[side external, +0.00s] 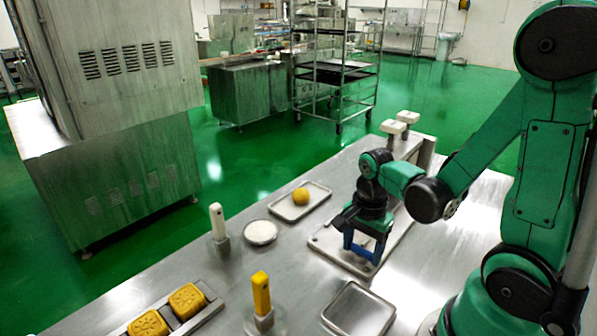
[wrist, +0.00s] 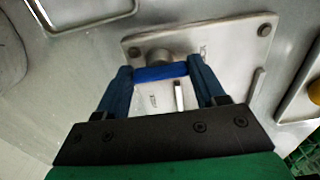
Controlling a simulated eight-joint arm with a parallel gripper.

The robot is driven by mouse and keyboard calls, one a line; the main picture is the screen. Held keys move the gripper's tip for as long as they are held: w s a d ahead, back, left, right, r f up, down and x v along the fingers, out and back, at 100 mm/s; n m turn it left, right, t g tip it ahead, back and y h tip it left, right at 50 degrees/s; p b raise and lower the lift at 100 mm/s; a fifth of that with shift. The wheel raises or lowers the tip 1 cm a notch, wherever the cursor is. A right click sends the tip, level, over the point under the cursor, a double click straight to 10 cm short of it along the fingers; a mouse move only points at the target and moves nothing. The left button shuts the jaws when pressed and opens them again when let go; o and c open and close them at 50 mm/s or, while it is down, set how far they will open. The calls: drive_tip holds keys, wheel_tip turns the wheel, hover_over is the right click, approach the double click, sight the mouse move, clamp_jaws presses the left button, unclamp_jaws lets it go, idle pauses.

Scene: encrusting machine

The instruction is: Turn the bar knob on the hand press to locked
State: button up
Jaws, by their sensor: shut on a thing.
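The hand press has a pale metal base plate (side external: 325,239) on the steel table, also seen in the wrist view (wrist: 225,42). In the wrist view, a blue bar knob (wrist: 160,74) lies crosswise between my fingers, with a round grey hub beside it. My gripper (wrist: 160,70) is shut on the bar, one dark blue finger at each end. In the side view my gripper (side external: 362,252) points down over the plate and mostly hides the knob. A short white mark and small lettering show on the plate; the lettering is too small to read.
An empty metal tray (side external: 357,309) lies in front of the press. A tray with a yellow ball (side external: 300,196), a white dish (side external: 261,232), a white-handled tool (side external: 218,222) and a yellow-handled tool (side external: 261,293) stand to the left. Yellow moulded cakes (side external: 187,300) sit at the front left.

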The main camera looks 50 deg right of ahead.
sight(363, 248)
idle(0.3)
drive_tip(key=o, duration=1.3)
drive_tip(key=shift+r, duration=0.15)
drive_tip(key=shift+r, duration=2.7)
drive_tip(key=w+a+r+n+t, duration=0.1)
drive_tip(key=a+r+n+t, duration=0.1)
drive_tip(key=n, duration=0.4)
drive_tip(key=w+a+r+n+t, duration=0.2)
drive_tip(key=a+n, duration=0.1)
drive_tip(key=n, duration=0.3)
drive_tip(key=w+a+r+n+t, duration=0.2)
drive_tip(key=n+t, duration=0.1)
drive_tip(key=n, duration=0.2)
drive_tip(key=shift+a+n, duration=0.2)
drive_tip(key=shift+n, duration=0.2)
